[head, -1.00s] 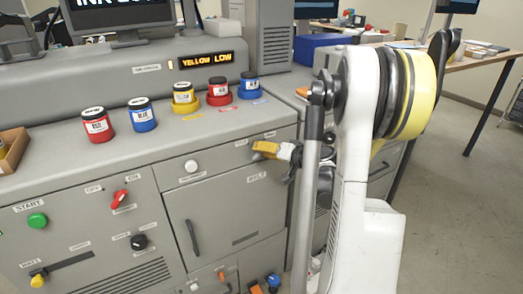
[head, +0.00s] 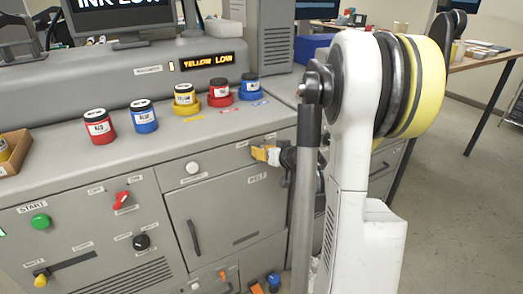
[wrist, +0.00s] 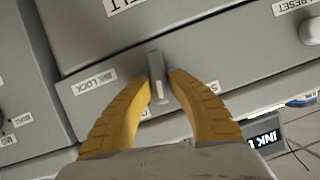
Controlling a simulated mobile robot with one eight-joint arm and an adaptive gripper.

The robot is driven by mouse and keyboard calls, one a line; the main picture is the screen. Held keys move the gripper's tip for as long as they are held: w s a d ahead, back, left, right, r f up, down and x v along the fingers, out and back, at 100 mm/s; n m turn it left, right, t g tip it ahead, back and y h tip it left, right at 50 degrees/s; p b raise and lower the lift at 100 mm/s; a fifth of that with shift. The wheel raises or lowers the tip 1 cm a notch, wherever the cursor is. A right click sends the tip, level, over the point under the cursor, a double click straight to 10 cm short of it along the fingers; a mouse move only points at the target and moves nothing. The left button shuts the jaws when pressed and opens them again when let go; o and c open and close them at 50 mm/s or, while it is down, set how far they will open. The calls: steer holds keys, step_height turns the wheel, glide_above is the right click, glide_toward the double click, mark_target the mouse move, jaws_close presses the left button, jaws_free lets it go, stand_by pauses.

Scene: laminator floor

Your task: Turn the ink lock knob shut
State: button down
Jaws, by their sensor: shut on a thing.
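The ink lock knob (wrist: 156,66) is a small grey lever on the grey machine front, just right of the "INK LOCK" label (wrist: 94,82) in the wrist view. My gripper (wrist: 161,76) has its two yellow fingers on either side of the knob, closed on it. In the head view my gripper (head: 266,155) is at the upper right of the machine front, beside the arm. The knob itself cannot be made out there, and the fingers are partly seen edge-on.
Red, blue and yellow ink jars (head: 185,101) stand on the machine top. A display (head: 208,61) reads "YELLOW LOW". The front also carries a white knob (head: 193,168), a red switch (head: 121,200), a green start button (head: 40,221) and a door handle (head: 193,237).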

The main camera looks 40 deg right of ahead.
steer(key=n+h, duration=0.1)
steer(key=n, duration=0.1)
steer(key=n+h+b, duration=0.1)
steer(key=shift+w+a+f+n+h, duration=0.1)
steer(key=shift+a+n+h, duration=0.2)
steer(key=shift+a+n, duration=0.1)
steer(key=n+h+b, duration=0.1)
steer(key=n, duration=0.1)
steer(key=n+h+b, duration=0.1)
steer(key=shift+a+f+n+g+h, duration=0.1)
steer(key=shift+a+n+g+h, duration=0.05)
steer(key=shift+n+g+h, duration=0.2)
stand_by(0.4)
steer(key=c, duration=1.3)
jaws_free()
steer(key=shift+o, duration=0.2)
steer(key=v, duration=1.2)
steer(key=shift+f, duration=0.1)
